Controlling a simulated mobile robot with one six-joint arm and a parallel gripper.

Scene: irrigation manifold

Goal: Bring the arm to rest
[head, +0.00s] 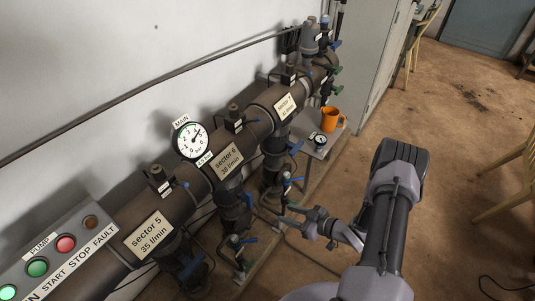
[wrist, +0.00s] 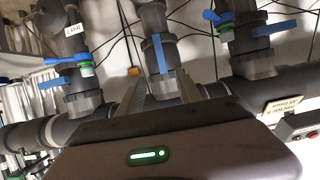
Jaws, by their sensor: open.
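My arm (head: 388,225) reaches up from the bottom right of the head view and bends back toward the manifold. My gripper (head: 286,216) points left at the lower pipework, near a small blue-handled valve (head: 287,186). In the wrist view my gripper (wrist: 161,88) has its two fingers apart with nothing between them. A vertical pipe with a blue lever (wrist: 160,52) stands beyond the gap. I cannot tell whether a fingertip touches any pipe.
The manifold pipe (head: 181,202) runs along the wall with labels, valves and a round gauge (head: 190,140). A pump panel (head: 55,250) is at lower left. An orange jug (head: 332,119) stands on a small shelf behind the gripper. Open floor (head: 450,130) lies to the right.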

